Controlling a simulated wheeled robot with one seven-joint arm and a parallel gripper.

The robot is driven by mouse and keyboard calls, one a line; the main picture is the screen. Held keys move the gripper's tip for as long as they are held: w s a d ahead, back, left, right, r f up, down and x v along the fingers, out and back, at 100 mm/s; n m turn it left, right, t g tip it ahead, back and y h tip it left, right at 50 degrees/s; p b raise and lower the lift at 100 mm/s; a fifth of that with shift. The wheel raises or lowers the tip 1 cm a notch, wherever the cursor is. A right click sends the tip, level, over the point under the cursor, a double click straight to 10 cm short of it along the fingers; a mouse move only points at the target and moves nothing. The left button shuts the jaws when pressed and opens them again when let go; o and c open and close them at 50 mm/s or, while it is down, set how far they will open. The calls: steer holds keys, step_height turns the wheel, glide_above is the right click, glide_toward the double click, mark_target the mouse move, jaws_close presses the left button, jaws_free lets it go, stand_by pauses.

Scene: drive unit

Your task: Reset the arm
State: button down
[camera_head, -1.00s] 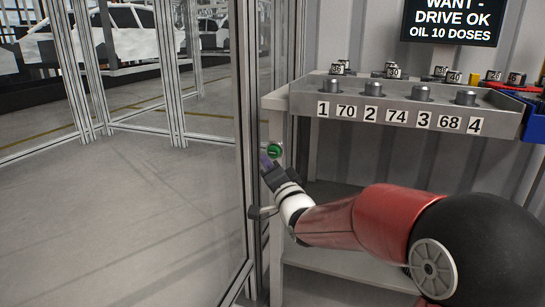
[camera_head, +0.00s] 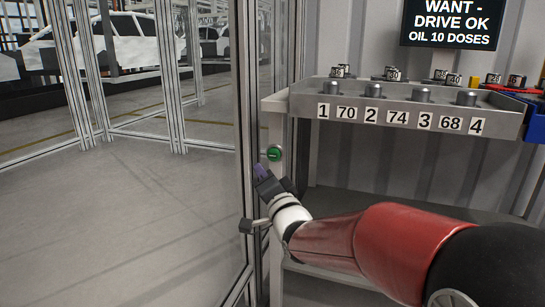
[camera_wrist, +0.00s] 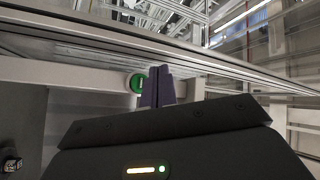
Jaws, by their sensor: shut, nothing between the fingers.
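My gripper (camera_head: 261,172) is at the end of my red arm, near the left end of the bench and just below a round green button (camera_head: 275,153) on the bench post. In the wrist view my gripper's dark purple fingers (camera_wrist: 157,86) are together with nothing between them. The green button also shows just left of the fingers in the wrist view (camera_wrist: 136,83). I cannot tell whether the fingers touch it, but they look apart from it in the head view.
A grey tray (camera_head: 300,104) with several metal pegs and number labels tops the bench. A dark screen (camera_head: 450,24) hangs above it. A metal-framed glass partition (camera_head: 247,120) with a handle (camera_head: 246,226) stands close left of my gripper. Open floor lies beyond the glass.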

steer(key=s+d+n+g+h+p, duration=0.2)
steer(key=s+d, duration=0.4)
steer(key=s, duration=0.4)
steer(key=s+d+f+n+g+h+p, duration=0.1)
steer(key=s+d+g+p, duration=0.4)
steer(key=s, duration=0.6)
steer(key=s+d+f+n+g+h+p, duration=0.1)
steer(key=s+d+n+g+h+p, duration=0.2)
steer(key=s, duration=0.8)
steer(key=d+g+h+p, duration=0.1)
steer(key=d+g+h, duration=0.1)
steer(key=d+g, duration=0.1)
steer(key=shift+d+n, duration=0.4)
steer(key=shift+d, duration=0.15)
